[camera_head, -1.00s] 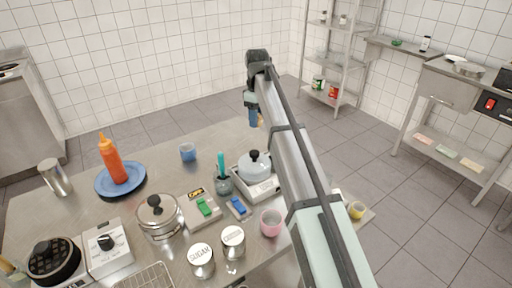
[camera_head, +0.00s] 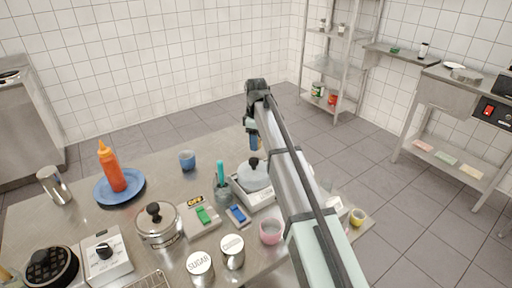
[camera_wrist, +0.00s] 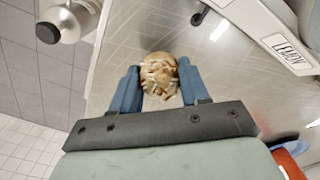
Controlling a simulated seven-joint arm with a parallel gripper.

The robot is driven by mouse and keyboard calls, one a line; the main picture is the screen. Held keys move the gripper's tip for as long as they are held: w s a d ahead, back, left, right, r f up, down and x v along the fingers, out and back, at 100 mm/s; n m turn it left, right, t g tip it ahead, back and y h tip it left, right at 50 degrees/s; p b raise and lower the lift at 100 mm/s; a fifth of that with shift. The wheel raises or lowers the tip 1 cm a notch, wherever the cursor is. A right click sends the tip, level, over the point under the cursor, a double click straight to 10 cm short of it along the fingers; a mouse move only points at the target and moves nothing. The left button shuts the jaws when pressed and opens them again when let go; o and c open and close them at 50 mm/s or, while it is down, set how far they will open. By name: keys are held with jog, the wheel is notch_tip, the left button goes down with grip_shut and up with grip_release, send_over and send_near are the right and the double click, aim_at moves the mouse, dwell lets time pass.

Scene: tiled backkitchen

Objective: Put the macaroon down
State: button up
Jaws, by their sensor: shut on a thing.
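The macaroon (camera_wrist: 160,75) is a round tan piece with pale shreds on top. In the wrist view it sits between the two blue fingers of my gripper (camera_wrist: 158,88), which is shut on it. Beneath it is the bare steel table top (camera_wrist: 150,30); I cannot tell how large the gap is. The macaroon is mostly hidden there.
A blue cup (camera_head: 187,160) and a blue plate (camera_head: 104,195) with a red sauce bottle (camera_head: 112,168) stand to the left. A pink cup (camera_head: 270,232), a yellow cup (camera_head: 357,217) and two canisters stand nearer. Bare table lies between the blue cup and my gripper.

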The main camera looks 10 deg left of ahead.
jog(key=shift+f, duration=1.45)
jog(key=shift+f, duration=0.1)
jog(key=o, duration=1)
notch_tip(320, 180, up, 12)
jog(key=shift+r, duration=0.1)
